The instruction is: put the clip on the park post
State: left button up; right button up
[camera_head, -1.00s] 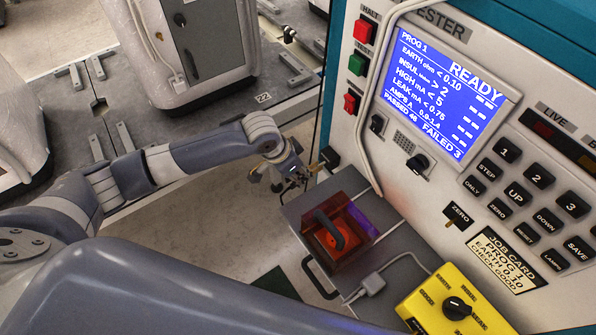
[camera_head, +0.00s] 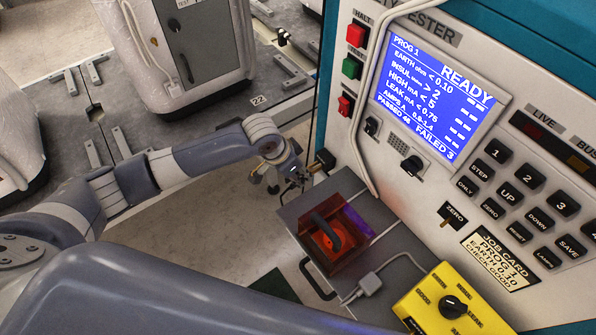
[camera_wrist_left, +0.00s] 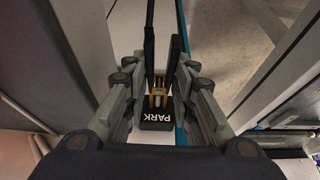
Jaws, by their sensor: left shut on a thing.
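The park post is a black block lettered PARK (camera_wrist_left: 157,115) in the left wrist view, with brass parts (camera_wrist_left: 158,93) above the lettering. In the head view the black block (camera_head: 325,157) sits at the tester's left edge. My left gripper (camera_head: 297,179) is just left of the block. In the left wrist view its fingers (camera_wrist_left: 160,75) are close together around a small, dark clip, mostly hidden between them. The brass parts show between the fingers. I cannot tell whether the clip touches the post. My right gripper is not in view.
The tester screen (camera_head: 432,88) reads READY. A grey shelf (camera_head: 385,262) below holds a red see-through box (camera_head: 333,236) with a black handle, a grey plug (camera_head: 369,284) and a yellow unit (camera_head: 455,303) with a knob. A pale cable runs down the tester front.

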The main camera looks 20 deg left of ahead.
pick_arm(q)
jog(key=shift+p, duration=0.3)
jog(key=o, duration=1)
jog(key=v, duration=1.2)
